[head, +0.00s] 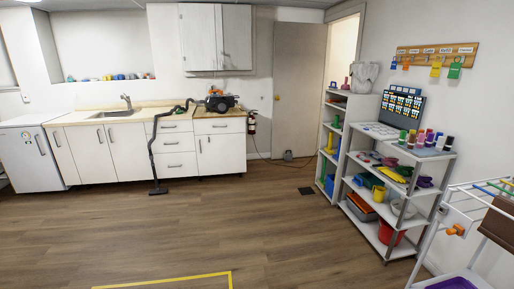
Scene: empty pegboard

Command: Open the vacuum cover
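A dark vacuum cleaner (219,102) with some orange on it sits on the wooden countertop at the back of the room, under the wall cabinet. Its black hose and wand (152,150) run left and down the cabinet front to a floor head (158,190) on the floor. The vacuum is too small in view to tell whether its cover is open or shut. Neither of my grippers shows in the head view.
A counter (120,117) with a sink and drawers lines the back wall. A grey shelf unit (385,168) with toys stands at the right. A white rack (450,215) is at the near right. Yellow tape (190,277) marks the floor. The middle floor is clear.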

